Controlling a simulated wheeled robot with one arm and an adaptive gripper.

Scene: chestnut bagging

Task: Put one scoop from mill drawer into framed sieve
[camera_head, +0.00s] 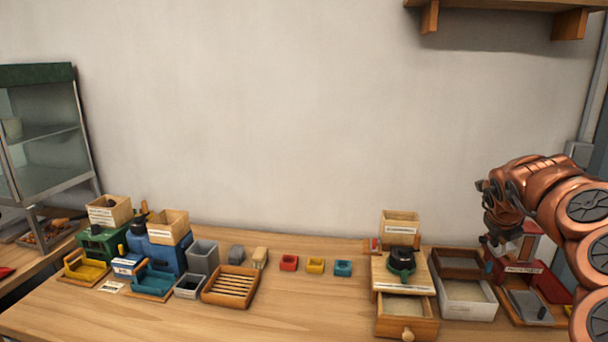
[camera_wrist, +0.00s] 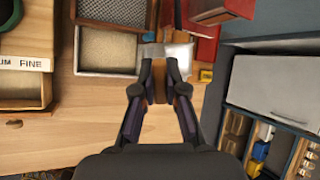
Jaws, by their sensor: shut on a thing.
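My gripper (camera_head: 498,232) is raised over the right end of the table. In the wrist view its fingers (camera_wrist: 163,68) are shut on a scoop's wooden handle (camera_wrist: 160,90). The scoop's pale metal pan (camera_wrist: 176,54) points away from me, by the right edge of the beige-floored tray; its contents cannot be made out. The mill drawer (camera_head: 405,328) is pulled out below the mill and holds pale beige material. It also shows in the wrist view (camera_wrist: 20,118). The wood-framed sieve (camera_head: 460,276) with dark mesh sits at the back of the pale tray (camera_head: 467,312); its mesh shows in the wrist view (camera_wrist: 112,12).
A red device (camera_head: 515,268) with a grey plate (camera_head: 527,305) stands right of the tray. Small red, yellow and blue cups (camera_head: 342,268) sit mid-table. A slatted wooden tray (camera_head: 230,287) and coloured machines stand left. A cabinet (camera_wrist: 275,85) lies right in the wrist view.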

